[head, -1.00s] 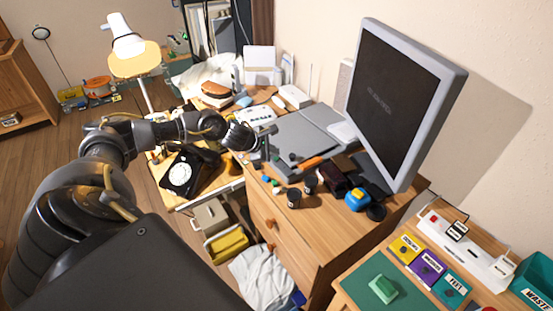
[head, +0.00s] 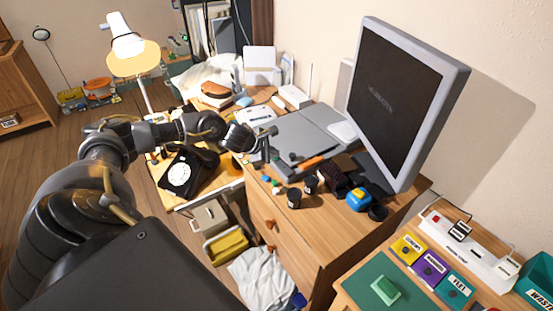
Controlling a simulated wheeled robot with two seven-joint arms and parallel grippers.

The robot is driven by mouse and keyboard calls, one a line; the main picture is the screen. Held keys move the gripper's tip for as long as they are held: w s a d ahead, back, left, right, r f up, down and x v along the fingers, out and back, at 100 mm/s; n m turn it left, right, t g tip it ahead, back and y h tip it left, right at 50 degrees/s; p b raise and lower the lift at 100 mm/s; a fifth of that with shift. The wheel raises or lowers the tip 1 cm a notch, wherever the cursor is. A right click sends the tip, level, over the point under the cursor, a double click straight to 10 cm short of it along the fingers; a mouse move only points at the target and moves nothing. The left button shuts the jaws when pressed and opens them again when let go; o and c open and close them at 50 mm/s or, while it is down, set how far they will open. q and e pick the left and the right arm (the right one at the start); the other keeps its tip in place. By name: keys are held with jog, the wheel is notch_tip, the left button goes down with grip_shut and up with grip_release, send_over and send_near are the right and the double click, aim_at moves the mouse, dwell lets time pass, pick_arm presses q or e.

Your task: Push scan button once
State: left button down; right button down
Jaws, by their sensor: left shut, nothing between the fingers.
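A flat grey device that looks like a scanner (head: 312,128) lies on the wooden desk, left of the monitor. The scan button is too small to make out. My left gripper (head: 266,150) is at the device's left front edge, fingers shut and empty. I cannot tell whether the fingertips touch the device. The gripper and wrist hide part of that edge. My right gripper is out of view.
A large monitor (head: 405,105) with faint text stands right of the scanner. Small dark jars, a blue-yellow object (head: 358,199) and an orange-handled tool (head: 308,163) lie in front. A black dial phone (head: 183,173) sits below my left forearm.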

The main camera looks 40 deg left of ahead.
aim_at(274, 161)
pick_arm(q)
jog(key=shift+f+b, duration=0.35)
dwell(0.3)
jog(key=shift+r, duration=0.1)
jog(key=shift+r+p, duration=0.35)
jog(key=shift+r, duration=0.4)
jog(key=shift+r+p, duration=1.55)
jog(key=shift+r, duration=0.95)
jog(key=shift+d+f, duration=0.1)
jog(key=shift+d, duration=0.05)
